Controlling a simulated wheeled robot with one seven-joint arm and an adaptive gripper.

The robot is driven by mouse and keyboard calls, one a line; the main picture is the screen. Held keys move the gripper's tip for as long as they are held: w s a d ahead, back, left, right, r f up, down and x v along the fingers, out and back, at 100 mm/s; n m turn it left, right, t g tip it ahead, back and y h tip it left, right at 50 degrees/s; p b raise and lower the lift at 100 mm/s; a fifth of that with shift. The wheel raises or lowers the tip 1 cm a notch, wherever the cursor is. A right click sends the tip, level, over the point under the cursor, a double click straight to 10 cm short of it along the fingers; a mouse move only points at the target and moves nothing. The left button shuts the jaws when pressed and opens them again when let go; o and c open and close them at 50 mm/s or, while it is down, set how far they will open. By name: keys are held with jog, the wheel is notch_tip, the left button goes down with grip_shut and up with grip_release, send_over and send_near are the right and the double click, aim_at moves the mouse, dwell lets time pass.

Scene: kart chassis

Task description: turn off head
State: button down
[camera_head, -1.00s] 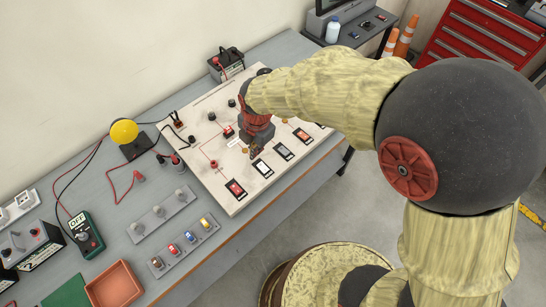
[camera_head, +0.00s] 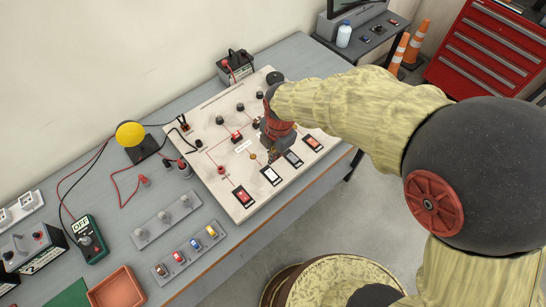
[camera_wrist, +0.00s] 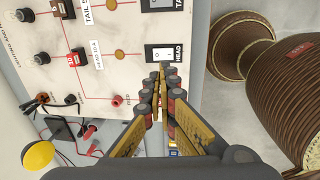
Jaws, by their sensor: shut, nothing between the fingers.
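The head switch (camera_wrist: 161,54) is a black-framed rocker with a white face, labelled "HEAD", on the white panel (camera_wrist: 80,75). In the head view it seems to be the pale-faced switch (camera_head: 270,176), second from the left in the front row. My gripper (camera_wrist: 163,70) is shut and empty, its fingertips together at the lower edge of the head switch in the wrist view. I cannot tell whether they touch it. In the head view my gripper (camera_head: 272,158) points down at the panel just behind this switch, and its tips are hard to make out.
The tail switch (camera_wrist: 161,4) is beside the head switch. A red-faced switch (camera_head: 242,196) stands at the row's left end. Red terminals (camera_wrist: 117,101), a yellow lamp (camera_head: 131,134) and loose wires lie to the left. Floor lies beyond the bench's front edge.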

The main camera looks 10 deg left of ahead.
aim_at(270, 173)
jog(key=f, duration=0.4)
jog(key=f+b, duration=0.1)
jog(key=f, duration=0.3)
jog(key=w+a+f, duration=0.1)
jog(key=f, duration=0.3)
jog(key=shift+b, duration=0.3)
